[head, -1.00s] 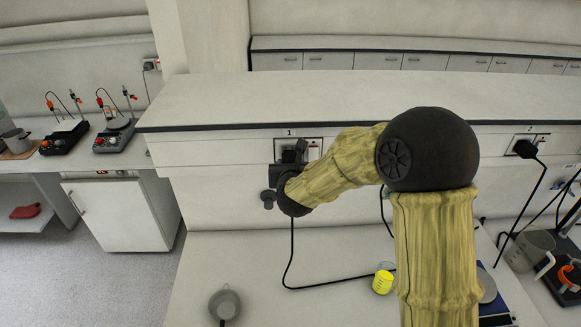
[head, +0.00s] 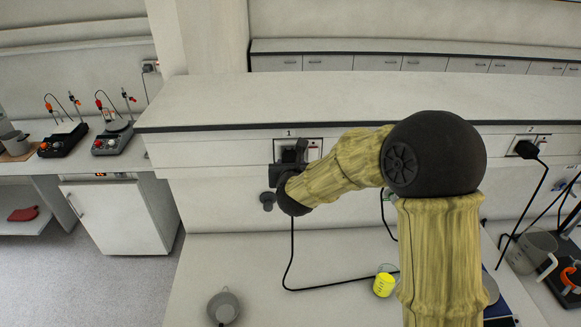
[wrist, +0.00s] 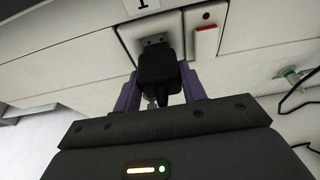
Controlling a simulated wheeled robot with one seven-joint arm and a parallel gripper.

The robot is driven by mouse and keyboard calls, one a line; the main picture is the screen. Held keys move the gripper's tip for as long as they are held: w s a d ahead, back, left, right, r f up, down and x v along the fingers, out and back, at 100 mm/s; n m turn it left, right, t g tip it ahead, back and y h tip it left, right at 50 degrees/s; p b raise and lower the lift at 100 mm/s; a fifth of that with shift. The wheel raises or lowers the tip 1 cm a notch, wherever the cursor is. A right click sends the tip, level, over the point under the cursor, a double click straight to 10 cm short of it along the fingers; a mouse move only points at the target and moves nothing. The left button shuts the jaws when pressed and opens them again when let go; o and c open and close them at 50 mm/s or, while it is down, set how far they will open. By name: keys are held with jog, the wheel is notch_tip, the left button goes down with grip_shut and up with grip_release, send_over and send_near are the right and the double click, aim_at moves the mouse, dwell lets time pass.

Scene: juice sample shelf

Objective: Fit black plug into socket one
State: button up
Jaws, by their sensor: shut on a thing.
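The black plug (wrist: 160,72) is held between the purple fingers of my gripper (wrist: 160,88) in the wrist view. My gripper is shut on it. Socket one (wrist: 155,40), a pale plate under the label "1", is directly beyond the plug, and its dark holes show just above the plug's far end. The plug is very close to the socket face; I cannot tell whether its pins are touching or in the holes. In the head view my arm partly hides the plug (head: 300,150) and gripper (head: 285,172) in front of socket one (head: 285,143). The plug's cable (head: 291,250) hangs to the bench.
A red-marked switch (wrist: 207,38) is right of socket one. Another black plug (head: 526,149) is in socket 2 at the right. A yellow-filled beaker (head: 384,283), a grey round object (head: 224,306) and a jug (head: 533,250) stand on the bench below.

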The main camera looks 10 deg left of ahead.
jog(key=shift+s, duration=0.1)
jog(key=shift+w+a+b, duration=0.15)
jog(key=shift+w, duration=0.35)
jog(key=shift+w+a+b, duration=0.15)
jog(key=shift+w, duration=0.35)
dwell(0.6)
jog(key=shift+b, duration=0.55)
dwell(0.3)
jog(key=shift+s, duration=0.15)
jog(key=shift+w, duration=0.2)
jog(key=o, duration=1.3)
jog(key=shift+c, duration=0.2)
